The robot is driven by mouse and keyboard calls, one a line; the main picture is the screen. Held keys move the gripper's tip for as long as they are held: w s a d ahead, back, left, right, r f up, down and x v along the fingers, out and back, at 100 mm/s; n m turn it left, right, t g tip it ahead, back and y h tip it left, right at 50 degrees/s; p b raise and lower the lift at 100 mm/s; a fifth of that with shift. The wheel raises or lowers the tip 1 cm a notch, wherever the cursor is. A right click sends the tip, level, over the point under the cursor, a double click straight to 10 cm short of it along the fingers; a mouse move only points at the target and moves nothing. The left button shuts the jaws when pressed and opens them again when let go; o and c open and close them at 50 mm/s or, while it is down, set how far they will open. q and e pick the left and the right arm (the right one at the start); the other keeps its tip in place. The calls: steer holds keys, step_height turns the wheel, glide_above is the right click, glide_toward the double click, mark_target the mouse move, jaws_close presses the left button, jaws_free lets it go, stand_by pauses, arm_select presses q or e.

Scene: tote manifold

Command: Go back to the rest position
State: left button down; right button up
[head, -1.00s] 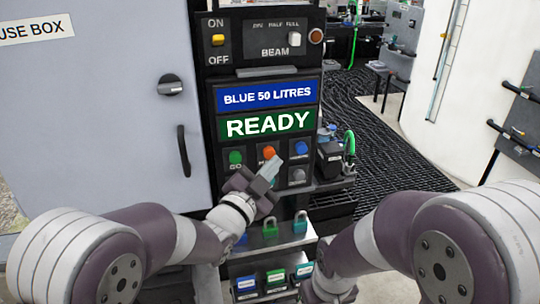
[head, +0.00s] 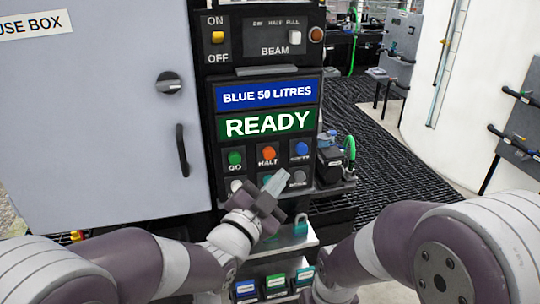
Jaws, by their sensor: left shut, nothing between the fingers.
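My left gripper (head: 277,183) is shut and empty. A white button (head: 236,185) and a grey button (head: 299,176) show in the lower row, and the gripper hides part of that row. My right arm comes in from the right, and its gripper is out of view.
A grey fuse box (head: 90,120) stands at the left. A shelf below the panel holds a teal padlock (head: 301,225). Several coloured labelled blocks (head: 275,283) sit lower down. The display (head: 268,124) reads READY under BLUE 50 LITRES. Dark grating floor (head: 390,150) lies open behind.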

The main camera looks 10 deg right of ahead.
arm_select(q)
steer(key=s+a+f+n+g+y, duration=0.1)
steer(key=a+f+n+g+y, duration=0.25)
steer(key=f, duration=0.45)
steer(key=s+a+f+n+g+y, duration=0.25)
steer(key=a+f+y, duration=0.2)
steer(key=f, duration=0.45)
steer(key=s+a+f+n+g+y+b, duration=0.1)
steer(key=s+a+f+n+g, duration=0.1)
steer(key=a, duration=0.5)
steer(key=s+a+f+n+g+y+b, duration=0.1)
steer(key=s+a+f+n+g+y, duration=0.1)
steer(key=s+a, duration=0.5)
steer(key=s+a+f+n+g+y+b, duration=0.1)
steer(key=s+a+f+n+g+y, duration=0.1)
steer(key=a, duration=0.7)
step_height(320, 180, down, 2)
steer(key=s+n+g, duration=0.1)
steer(key=s+n, duration=0.1)
steer(key=n, duration=0.1)
steer(key=shift+s+a+n, duration=0.2)
steer(key=shift+s+n, duration=0.05)
steer(key=shift+n, duration=0.15)
